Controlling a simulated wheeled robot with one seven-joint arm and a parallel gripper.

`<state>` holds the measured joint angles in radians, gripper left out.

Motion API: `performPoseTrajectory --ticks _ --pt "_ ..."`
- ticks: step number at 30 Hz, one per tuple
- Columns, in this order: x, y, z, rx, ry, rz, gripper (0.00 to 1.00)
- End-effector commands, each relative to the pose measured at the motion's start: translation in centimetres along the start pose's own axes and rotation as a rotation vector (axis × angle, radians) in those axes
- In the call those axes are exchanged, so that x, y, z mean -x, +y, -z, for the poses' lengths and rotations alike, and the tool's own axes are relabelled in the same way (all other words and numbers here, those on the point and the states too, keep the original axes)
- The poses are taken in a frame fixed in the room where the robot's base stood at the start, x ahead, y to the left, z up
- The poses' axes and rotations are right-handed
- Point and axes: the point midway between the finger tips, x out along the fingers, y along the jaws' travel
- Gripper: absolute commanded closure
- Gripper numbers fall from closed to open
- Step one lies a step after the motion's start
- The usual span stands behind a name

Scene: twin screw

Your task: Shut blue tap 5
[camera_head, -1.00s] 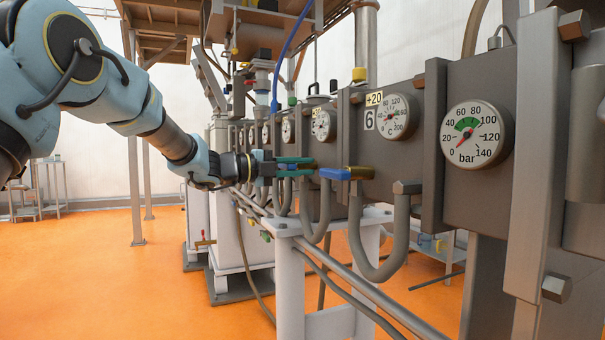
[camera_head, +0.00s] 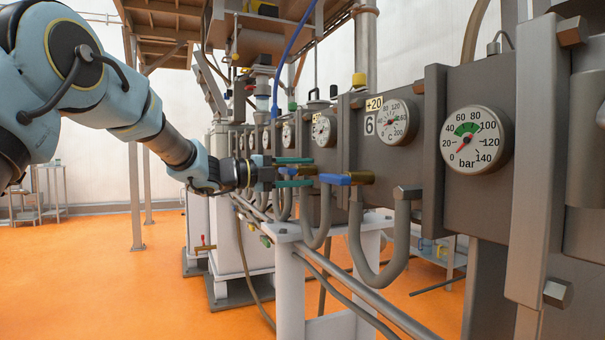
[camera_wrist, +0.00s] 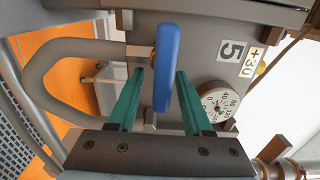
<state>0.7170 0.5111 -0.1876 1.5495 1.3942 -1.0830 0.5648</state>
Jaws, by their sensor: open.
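The blue tap handle (camera_wrist: 167,65) of the unit labelled 5 (camera_wrist: 232,50) shows in the wrist view, rising between the two green fingers of my gripper (camera_wrist: 160,85). The fingers are apart, one on each side of the handle. A gap shows on the left, while the right finger lies close; I cannot tell whether it touches. In the head view my gripper (camera_head: 295,172) is in front of the panel row with its fingers spread, and tap 5 is mostly hidden there.
The neighbouring tap with a blue handle (camera_head: 336,179) and brass body sits just right of my gripper, beside label 6 (camera_head: 370,126). Curved grey pipes (camera_head: 357,240) hang below the taps. Round gauges (camera_head: 474,139) line the panels.

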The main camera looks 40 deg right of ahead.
Motion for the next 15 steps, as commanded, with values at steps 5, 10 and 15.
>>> performPoseTrajectory --ticks 5,10,15 --pt "2.3 0.0 -0.1 -0.001 -0.003 -0.001 0.5" --pt "5.8 0.0 -0.1 0.0 -0.005 0.0 0.5" --pt "8.7 0.0 -0.1 0.0 -0.003 -0.001 0.5"
